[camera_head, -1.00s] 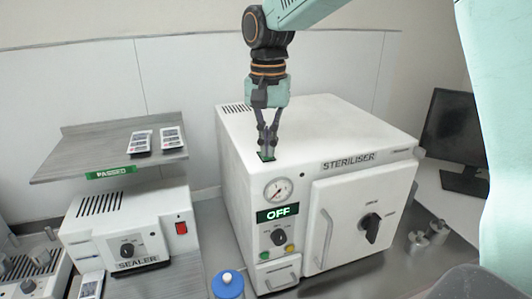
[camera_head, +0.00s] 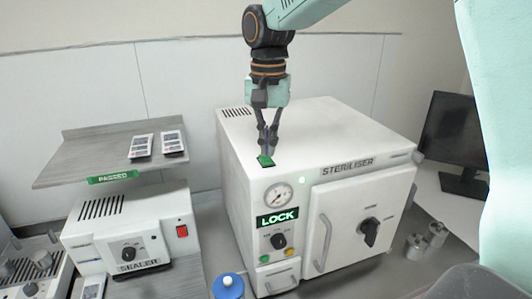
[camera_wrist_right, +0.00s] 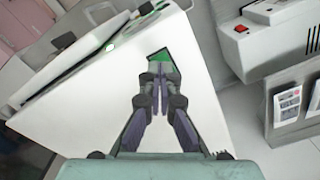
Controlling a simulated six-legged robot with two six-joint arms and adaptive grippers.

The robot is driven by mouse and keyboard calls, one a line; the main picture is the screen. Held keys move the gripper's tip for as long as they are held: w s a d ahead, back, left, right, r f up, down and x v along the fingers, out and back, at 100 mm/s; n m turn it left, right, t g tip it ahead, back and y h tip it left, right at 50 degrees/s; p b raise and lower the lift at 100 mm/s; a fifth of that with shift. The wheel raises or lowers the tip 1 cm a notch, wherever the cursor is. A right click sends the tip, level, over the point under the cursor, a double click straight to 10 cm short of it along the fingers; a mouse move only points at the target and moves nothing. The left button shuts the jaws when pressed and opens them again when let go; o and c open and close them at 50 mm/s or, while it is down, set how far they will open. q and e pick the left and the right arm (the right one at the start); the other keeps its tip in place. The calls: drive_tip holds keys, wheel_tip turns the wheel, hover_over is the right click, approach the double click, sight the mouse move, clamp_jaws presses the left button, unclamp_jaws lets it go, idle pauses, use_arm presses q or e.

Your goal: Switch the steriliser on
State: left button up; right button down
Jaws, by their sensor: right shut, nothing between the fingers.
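The white steriliser (camera_head: 330,130) stands on the counter at the centre right of the head view, with its door closed. Its display (camera_head: 277,219) reads LOCK in green, and a small green light (camera_head: 302,181) glows on its front near the gauge (camera_head: 278,195). A green switch (camera_head: 265,161) sits on the top near the front left edge; it also shows in the right wrist view (camera_wrist_right: 160,58). My right gripper (camera_head: 267,153) points down with its fingers shut and empty at the switch, partly covering it. Whether the tips touch it is hard to tell. My left gripper is not in view.
The sealer (camera_head: 128,232) stands at the left, below a grey shelf (camera_head: 85,165) labelled PASSED that carries two packets (camera_head: 142,146). A dark monitor (camera_head: 455,140) and metal pots (camera_head: 437,232) are at the right.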

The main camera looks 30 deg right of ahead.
sight(268, 162)
drive_tip(key=shift+s+a+r, duration=0.15)
drive_tip(key=shift+r, duration=1.25)
drive_tip(key=shift+w+r, duration=0.2)
drive_tip(key=shift+r, duration=0.75)
drive_tip(key=shift+s+r, duration=0.15)
drive_tip(key=shift+r, duration=0.05)
drive_tip(key=shift+f, duration=0.15)
